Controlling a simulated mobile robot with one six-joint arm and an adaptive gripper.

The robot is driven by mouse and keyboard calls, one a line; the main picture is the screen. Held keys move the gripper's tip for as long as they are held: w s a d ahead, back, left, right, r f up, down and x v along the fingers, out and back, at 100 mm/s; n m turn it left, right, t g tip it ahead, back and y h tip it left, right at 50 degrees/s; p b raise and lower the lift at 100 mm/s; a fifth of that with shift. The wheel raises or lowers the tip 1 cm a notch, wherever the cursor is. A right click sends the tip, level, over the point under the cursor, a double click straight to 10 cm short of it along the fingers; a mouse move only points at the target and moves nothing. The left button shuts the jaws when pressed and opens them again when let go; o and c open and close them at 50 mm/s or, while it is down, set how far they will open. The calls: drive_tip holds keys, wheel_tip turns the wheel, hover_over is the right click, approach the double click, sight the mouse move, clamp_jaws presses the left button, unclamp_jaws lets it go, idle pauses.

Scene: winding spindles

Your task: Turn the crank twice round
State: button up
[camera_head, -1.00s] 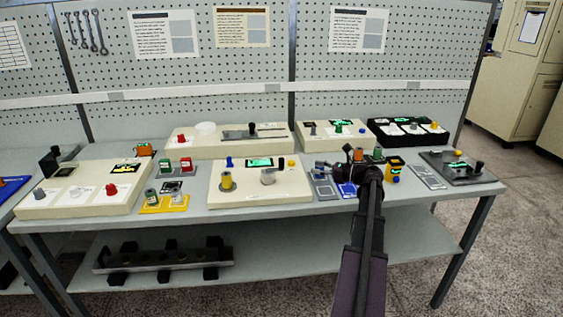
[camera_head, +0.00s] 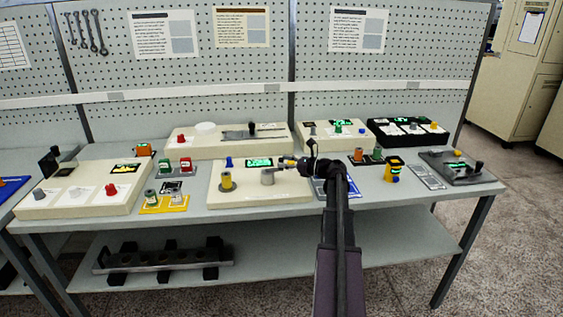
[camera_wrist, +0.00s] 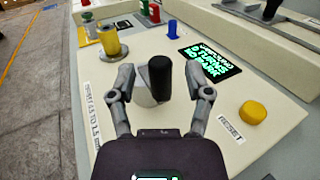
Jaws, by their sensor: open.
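The crank (camera_wrist: 148,97) is a grey piece with an upright black knob (camera_wrist: 160,78) on a cream winding box (camera_wrist: 135,55). In the head view the grey crank (camera_head: 267,177) shows on the box front, left of my gripper (camera_head: 288,163). In the wrist view my open gripper (camera_wrist: 160,74) has one finger on each side of the black knob. Gaps show between the knob and both fingers. A yellow spool (camera_wrist: 109,41) stands on the box beyond the crank. A lit green display (camera_wrist: 209,62) is to the right; its text is hard to read.
A yellow button (camera_wrist: 252,112) is close to the right finger, by a RESET label. A blue peg (camera_wrist: 173,30) stands at the box's far edge. A second cream box (camera_head: 215,147) with a slider is behind. Small coloured parts lie on the bench to the right.

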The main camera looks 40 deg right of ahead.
drive_tip(key=shift+w+a, duration=0.35)
drive_tip(key=shift+w, duration=0.25)
clamp_jaws()
drive_tip(key=shift+s+a+t+h, duration=0.15)
drive_tip(key=shift+t+h, duration=0.15)
drive_tip(key=shift+h, duration=0.1)
